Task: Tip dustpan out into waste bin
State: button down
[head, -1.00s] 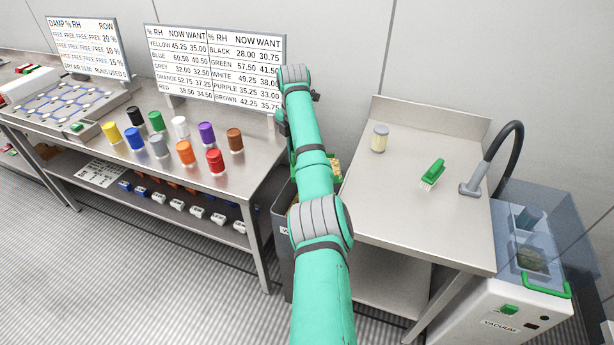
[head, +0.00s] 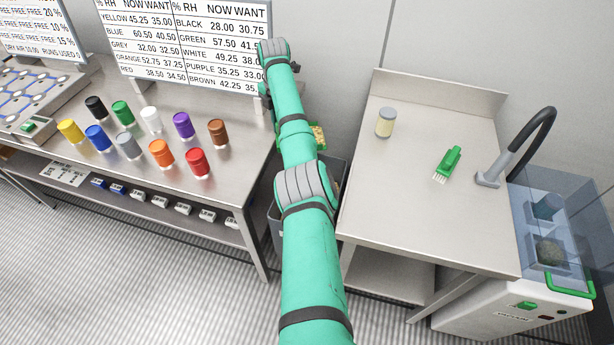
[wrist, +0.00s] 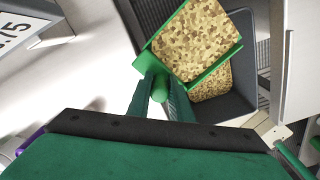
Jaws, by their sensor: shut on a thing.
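The green dustpan (wrist: 226,60) is in the wrist view, its pan covered with a tan and brown speckled layer. My gripper (wrist: 163,97) is shut on the dustpan's green handle. The dustpan is above the dark grey waste bin (wrist: 150,15), and looks tilted in the picture. A similar speckled patch (wrist: 213,84) shows inside the bin below the pan. In the head view, a small part of the dustpan (head: 319,136) shows beside my arm. The bin (head: 337,172) stands between the two benches, largely hidden by my arm.
The left bench (head: 225,165) holds several coloured drums and sign boards. A vacuum unit (head: 500,312) stands at the right.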

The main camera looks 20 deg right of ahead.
jog(key=shift+w, duration=0.35)
jog(key=shift+s+a+f, duration=0.1)
jog(key=shift+s, duration=0.45)
jog(key=shift+a, duration=0.45)
jog(key=shift+s+d+f+t, duration=0.15)
jog(key=shift+s+d+t, duration=0.05)
jog(key=shift+d+t, duration=0.25)
jog(key=shift+s, duration=0.35)
jog(key=shift+s+a+t, duration=0.15)
jog(key=shift+a+t, duration=0.15)
jog(key=shift+t, duration=0.05)
jog(key=shift+s+f, duration=0.1)
jog(key=shift+s, duration=0.2)
jog(key=shift+s+f+t+p, duration=0.15)
jog(key=shift+s+t+p, duration=0.2)
jog(key=shift+t, duration=0.15)
